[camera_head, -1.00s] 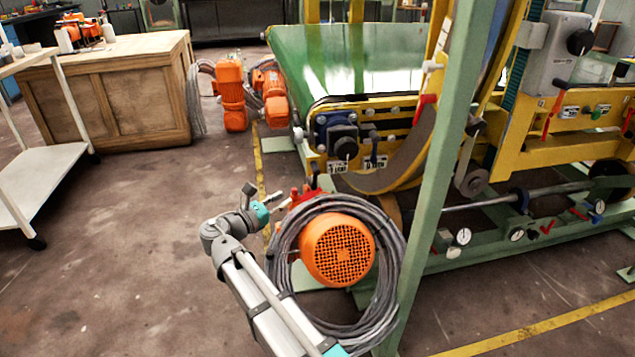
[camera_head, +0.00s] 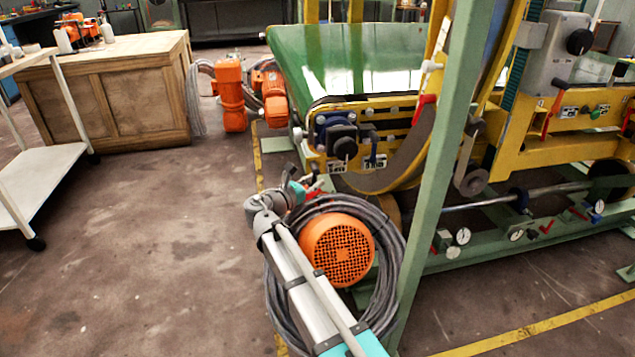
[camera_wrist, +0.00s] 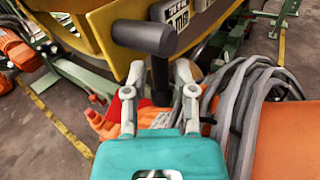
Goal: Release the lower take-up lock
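In the wrist view a dark T-shaped handle (camera_wrist: 145,38) has a thick round crossbar and a stem running down. My gripper (camera_wrist: 160,72) is open, with one finger on each side of the stem and gaps visible on both sides. The crossbar lies just beyond the fingertips. I cannot tell if this handle is the lower take-up lock. In the head view my gripper (camera_head: 308,184) is small and partly hidden, low at the machine's near corner, below a dark knob block (camera_head: 342,142) and its label plates (camera_head: 375,161).
An orange motor (camera_head: 338,250) with coiled grey cable (camera_head: 392,262) stands close beside my arm. A green post (camera_head: 437,170) rises to the right. Red parts (camera_wrist: 115,108) lie near the left finger. The floor (camera_head: 130,240) to the left is clear.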

